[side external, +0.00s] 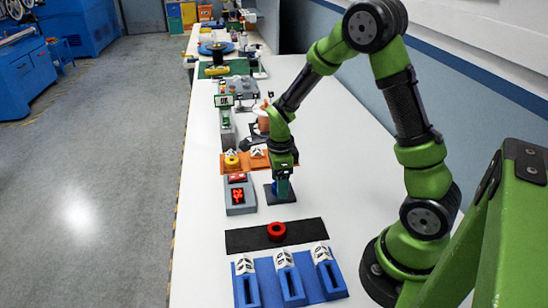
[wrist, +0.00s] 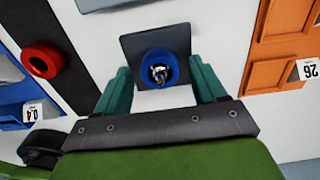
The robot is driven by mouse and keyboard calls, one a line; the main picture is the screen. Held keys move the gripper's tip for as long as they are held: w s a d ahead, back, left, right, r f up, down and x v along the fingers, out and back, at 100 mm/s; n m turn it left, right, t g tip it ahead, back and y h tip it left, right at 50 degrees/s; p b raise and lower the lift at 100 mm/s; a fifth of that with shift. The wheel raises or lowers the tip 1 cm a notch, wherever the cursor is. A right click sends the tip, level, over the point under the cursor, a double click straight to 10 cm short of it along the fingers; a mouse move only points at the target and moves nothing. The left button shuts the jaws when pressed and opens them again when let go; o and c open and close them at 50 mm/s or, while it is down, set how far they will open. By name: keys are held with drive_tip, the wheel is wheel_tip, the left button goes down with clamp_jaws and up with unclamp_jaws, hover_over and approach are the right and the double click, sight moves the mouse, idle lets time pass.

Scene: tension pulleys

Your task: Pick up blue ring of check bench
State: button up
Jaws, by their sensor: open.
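The blue ring (wrist: 158,67) sits around a small metallic post on a dark square base (wrist: 136,45), which I take for the check bench. In the side view the base (side external: 270,198) stands on the white table, under my gripper (side external: 282,178). My gripper's teal fingers (wrist: 160,80) are open in the wrist view, one on each side of the ring with a gap to it. The gripper points down above the base. In the side view the fingers largely hide the ring, so I cannot tell their exact height over it.
A red ring (side external: 277,231) lies on a black strip (side external: 245,240) nearer the camera. A blue slotted rack (side external: 267,283) with labels stands in front. A grey box with red parts (side external: 240,196) and an orange tray (side external: 240,164) lie close by. The table to the right is clear.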

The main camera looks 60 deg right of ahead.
drive_tip(key=shift+f, duration=0.1)
drive_tip(key=shift+c, duration=0.3)
drive_tip(key=c, duration=1.2)
wheel_tip(320, 180, up, 10)
drive_tip(key=shift+r, duration=0.1)
drive_tip(key=shift+r, duration=2.45)
